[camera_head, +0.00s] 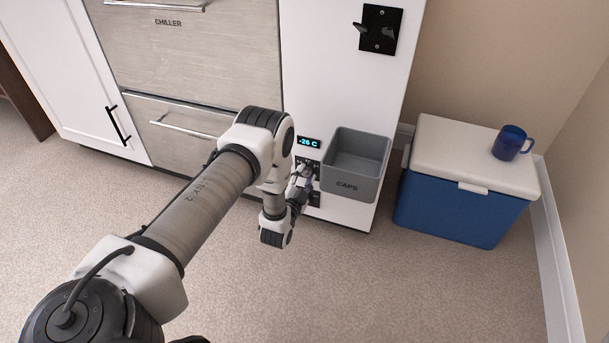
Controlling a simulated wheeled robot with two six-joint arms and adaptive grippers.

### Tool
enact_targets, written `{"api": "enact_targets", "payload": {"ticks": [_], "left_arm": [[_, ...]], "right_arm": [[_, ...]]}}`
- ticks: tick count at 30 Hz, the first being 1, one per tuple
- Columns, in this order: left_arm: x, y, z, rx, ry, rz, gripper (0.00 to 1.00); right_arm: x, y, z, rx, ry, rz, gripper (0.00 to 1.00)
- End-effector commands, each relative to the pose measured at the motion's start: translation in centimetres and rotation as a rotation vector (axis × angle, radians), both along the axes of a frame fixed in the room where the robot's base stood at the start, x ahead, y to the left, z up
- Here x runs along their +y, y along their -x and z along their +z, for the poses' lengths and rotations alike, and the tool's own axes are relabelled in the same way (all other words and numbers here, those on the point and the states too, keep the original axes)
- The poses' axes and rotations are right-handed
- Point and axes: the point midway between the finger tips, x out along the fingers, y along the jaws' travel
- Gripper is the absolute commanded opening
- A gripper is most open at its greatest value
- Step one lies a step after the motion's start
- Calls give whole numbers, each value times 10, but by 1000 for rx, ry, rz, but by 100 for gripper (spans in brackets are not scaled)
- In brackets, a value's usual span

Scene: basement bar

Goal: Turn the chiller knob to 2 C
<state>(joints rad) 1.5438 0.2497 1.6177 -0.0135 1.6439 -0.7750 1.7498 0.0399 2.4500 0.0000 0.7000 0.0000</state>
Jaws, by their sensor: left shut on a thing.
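The chiller (168,50) is a wood-fronted drawer unit with its name on the upper drawer. On the white panel to its right, a small display (309,142) reads -26 C in blue digits. A dark control plate sits just below the display. My left gripper (306,178) is at this plate, shut on the chiller knob. The gripper and wrist hide the knob, so its pointer cannot be seen. My right gripper is not in view.
A grey bin marked CAPS (348,185) is fixed to the panel close to the right of my gripper. A blue cooler (450,212) with a blue mug (508,143) stands right. The carpet in front is clear.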

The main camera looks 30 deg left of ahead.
Motion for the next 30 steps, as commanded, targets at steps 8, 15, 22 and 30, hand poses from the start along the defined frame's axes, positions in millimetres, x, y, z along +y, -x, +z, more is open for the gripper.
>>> {"api": "enact_targets", "payload": {"ticks": [8, 15, 22, 30], "left_arm": [[0, -1, 0, -1, 0, 0, 56], [0, 0, 0, -1, 1, -1, 60], [-4, 17, -1, 4, 2, 0, 60], [-16, 66, -1, 3, 2, -1, 60]], "right_arm": [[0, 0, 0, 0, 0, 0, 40], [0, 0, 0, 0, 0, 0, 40], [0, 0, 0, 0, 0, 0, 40], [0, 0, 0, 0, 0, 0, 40]]}}
